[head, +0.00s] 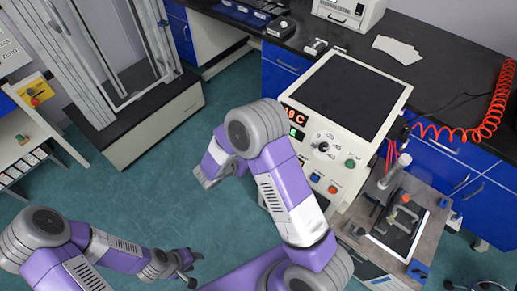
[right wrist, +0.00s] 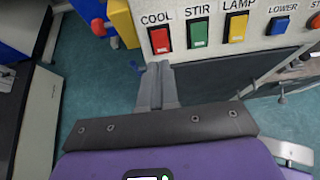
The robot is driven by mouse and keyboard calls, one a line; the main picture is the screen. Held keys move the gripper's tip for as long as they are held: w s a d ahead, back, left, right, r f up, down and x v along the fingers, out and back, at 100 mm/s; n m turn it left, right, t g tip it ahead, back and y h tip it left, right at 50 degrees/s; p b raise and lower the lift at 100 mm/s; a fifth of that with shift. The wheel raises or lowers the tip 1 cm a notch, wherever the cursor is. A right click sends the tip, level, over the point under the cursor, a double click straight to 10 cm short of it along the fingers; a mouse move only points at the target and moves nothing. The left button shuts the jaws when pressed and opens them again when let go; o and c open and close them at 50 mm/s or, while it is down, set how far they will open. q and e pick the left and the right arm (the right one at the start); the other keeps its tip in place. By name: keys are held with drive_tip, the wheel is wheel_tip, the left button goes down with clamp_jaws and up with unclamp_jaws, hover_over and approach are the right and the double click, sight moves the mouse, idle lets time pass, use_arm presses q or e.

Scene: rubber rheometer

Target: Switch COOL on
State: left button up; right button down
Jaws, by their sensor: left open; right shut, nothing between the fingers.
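In the right wrist view a red rocker switch (right wrist: 160,40) sits under the word COOL at the left of a light panel. Whether it is on or off I cannot tell. My right gripper (right wrist: 157,72) is shut and empty, its fingertips just below the COOL switch in the picture. A gap or contact between them is hard to judge. In the head view the COOL switch is not visible, and my right arm covers part of the machine front. My left gripper (head: 192,270) is open and empty over the floor, well away from the machine (head: 345,90).
Right of COOL are a green STIR switch (right wrist: 198,32), a yellow LAMP switch (right wrist: 237,27) and a blue LOWER button (right wrist: 281,25). A yellow block (right wrist: 123,22) stands left of the panel. A small table with a clamp fixture (head: 403,215) is right of the machine. Open floor (head: 120,195) lies left.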

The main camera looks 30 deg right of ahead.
drive_tip(key=v, duration=0.5)
drive_tip(key=shift+d+r+p, duration=0.1)
drive_tip(key=shift+r+p, duration=0.05)
drive_tip(key=shift+p, duration=0.2)
drive_tip(key=s+a+f+m+g+y, duration=0.4)
drive_tip(key=s+f+m+g+y, duration=0.4)
drive_tip(key=s+f, duration=0.75)
drive_tip(key=s+a+f+m+t+y, duration=0.1)
drive_tip(key=a+m+t+y, duration=0.1)
drive_tip(key=m, duration=0.6)
drive_tip(key=s+a+f+m+t+y, duration=0.1)
drive_tip(key=a+m+t+y, duration=0.1)
drive_tip(key=m+y, duration=0.3)
drive_tip(key=a+m, duration=0.1)
drive_tip(key=m, duration=0.3)
drive_tip(key=shift+s+a+f, duration=0.25)
drive_tip(key=shift+s+f, duration=0.15)
